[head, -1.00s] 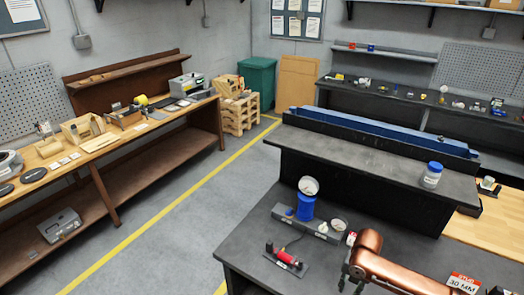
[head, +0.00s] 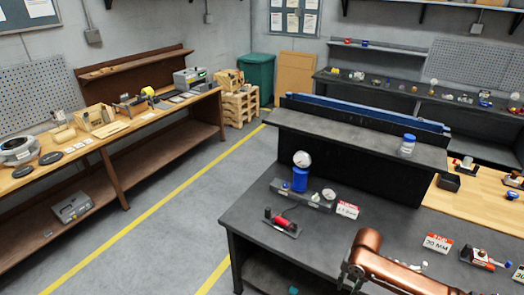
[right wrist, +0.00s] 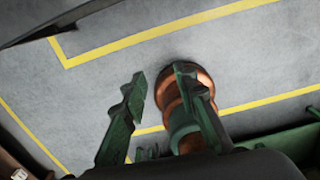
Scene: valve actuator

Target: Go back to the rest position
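My right gripper (right wrist: 165,85) is in the right wrist view, its two green fingers spread apart over the grey floor with yellow lines. Nothing is held between them. A copper-coloured rounded part, which looks like part of my own body, shows partly behind the right-hand finger. In the head view a copper arm link of mine is at the bottom, right of centre, in front of the dark workbench (head: 330,232). No fingertips are visible in the head view, and my left gripper is not seen.
A wooden bench (head: 160,122) stands at left. The floor (head: 165,215) between is clear.

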